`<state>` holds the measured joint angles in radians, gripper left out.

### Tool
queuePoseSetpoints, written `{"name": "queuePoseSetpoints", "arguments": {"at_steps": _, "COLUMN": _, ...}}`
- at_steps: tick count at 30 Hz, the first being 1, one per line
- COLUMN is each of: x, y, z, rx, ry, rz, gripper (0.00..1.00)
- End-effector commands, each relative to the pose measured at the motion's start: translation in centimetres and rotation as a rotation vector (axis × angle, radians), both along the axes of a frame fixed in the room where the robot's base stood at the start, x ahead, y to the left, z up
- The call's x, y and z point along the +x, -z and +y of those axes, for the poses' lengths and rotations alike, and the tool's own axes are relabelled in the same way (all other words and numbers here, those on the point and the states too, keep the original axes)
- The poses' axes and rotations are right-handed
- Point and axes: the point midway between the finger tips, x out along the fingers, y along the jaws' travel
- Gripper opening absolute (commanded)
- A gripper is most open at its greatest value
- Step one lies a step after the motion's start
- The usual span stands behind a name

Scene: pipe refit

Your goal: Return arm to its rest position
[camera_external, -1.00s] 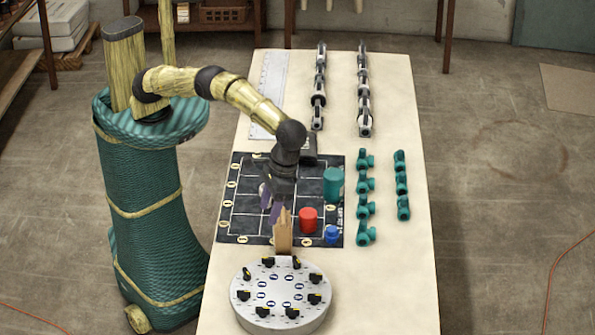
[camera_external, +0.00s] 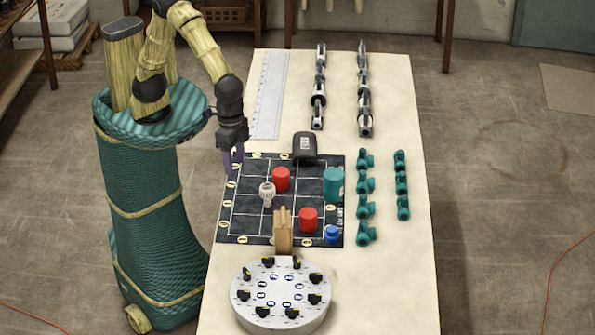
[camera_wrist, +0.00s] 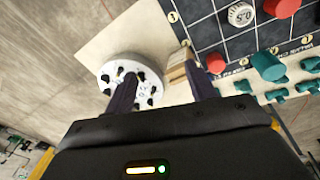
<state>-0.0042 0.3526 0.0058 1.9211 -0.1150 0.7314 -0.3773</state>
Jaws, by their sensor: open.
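My gripper (camera_external: 232,160) hangs with its fingers pointing down at the table's left edge, beside the upper left corner of the black grid mat (camera_external: 240,222). It is open and empty; in the wrist view its two dark fingers (camera_wrist: 160,88) stand apart with nothing between them up close. My arm is bent up and drawn back close to my column. On the mat stand two red cylinders (camera_external: 281,179) (camera_external: 308,219), a white fitting (camera_external: 267,194), a teal cylinder (camera_external: 333,184) and a small blue piece (camera_external: 332,234).
A round grey-white dial plate (camera_external: 282,325) with black knobs and a wooden block (camera_external: 283,231) stand at the front. A dark box (camera_external: 304,148) sits behind the mat. Teal fittings (camera_external: 366,210) and grey pipe rows (camera_external: 364,95) lie right and behind. A white ruler strip (camera_external: 268,90) lies at back left.

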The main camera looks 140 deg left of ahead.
Motion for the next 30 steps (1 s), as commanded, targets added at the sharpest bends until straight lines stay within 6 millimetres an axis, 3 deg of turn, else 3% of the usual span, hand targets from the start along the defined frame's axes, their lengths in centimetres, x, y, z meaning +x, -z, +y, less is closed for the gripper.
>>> {"name": "queuePoseSetpoints", "arguments": {"at_steps": 9, "x": -10.7, "y": 1.3, "z": 0.8, "rx": 0.101, "ry": 0.274, "rz": -0.069, "gripper": 0.55}}
{"name": "queuePoseSetpoints", "arguments": {"at_steps": 15, "x": -16.2, "y": 2.4, "z": 1.1, "rx": 0.149, "ry": 0.419, "rz": -0.1, "gripper": 0.55}}
{"name": "queuePoseSetpoints", "arguments": {"at_steps": 19, "x": -17.3, "y": 2.7, "z": 1.1, "rx": 0.158, "ry": 0.453, "rz": -0.108, "gripper": 0.55}}
{"name": "queuePoseSetpoints", "arguments": {"at_steps": 30, "x": -17.3, "y": 2.7, "z": 1.1, "rx": 0.158, "ry": 0.452, "rz": -0.107, "gripper": 0.55}}
